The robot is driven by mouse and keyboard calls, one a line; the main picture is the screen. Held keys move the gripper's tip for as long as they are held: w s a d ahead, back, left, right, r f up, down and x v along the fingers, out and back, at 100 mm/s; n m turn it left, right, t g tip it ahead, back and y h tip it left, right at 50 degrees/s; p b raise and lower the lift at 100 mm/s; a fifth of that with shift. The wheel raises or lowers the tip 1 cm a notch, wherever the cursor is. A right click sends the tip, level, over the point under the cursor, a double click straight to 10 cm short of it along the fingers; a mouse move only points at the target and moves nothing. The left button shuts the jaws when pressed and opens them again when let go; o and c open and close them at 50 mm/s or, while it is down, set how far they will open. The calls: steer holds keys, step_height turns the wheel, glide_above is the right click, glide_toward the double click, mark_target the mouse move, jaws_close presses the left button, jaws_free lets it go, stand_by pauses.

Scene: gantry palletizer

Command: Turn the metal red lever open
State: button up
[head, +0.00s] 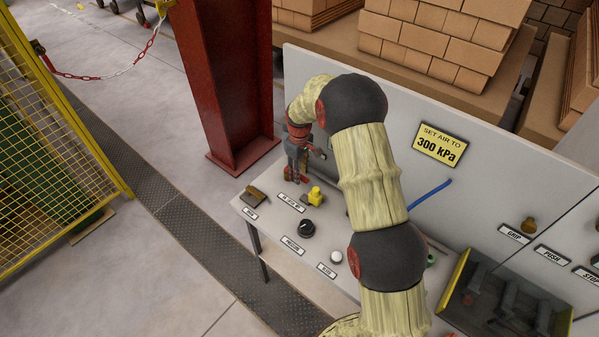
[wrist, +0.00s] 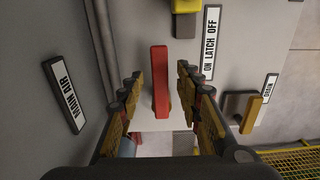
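The red lever (wrist: 161,85) is a flat upright bar in the middle of the wrist view. My gripper (wrist: 160,72) is open, with one finger on each side of the lever. In the head view my gripper (head: 296,168) points down at the far left end of the bench. Bits of red show at its fingertips, but the lever is mostly hidden there.
A yellow latch (head: 314,196), black knob (head: 307,229) and white button (head: 336,257) stand on the bench nearby. The brown drain handle (wrist: 251,114) is right of the lever. A MAIN AIR label (wrist: 64,95) is on the left. A grey back panel (head: 470,185) rises behind the bench.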

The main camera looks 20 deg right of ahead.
steer(key=shift+c, duration=0.6)
steer(key=c, duration=0.8)
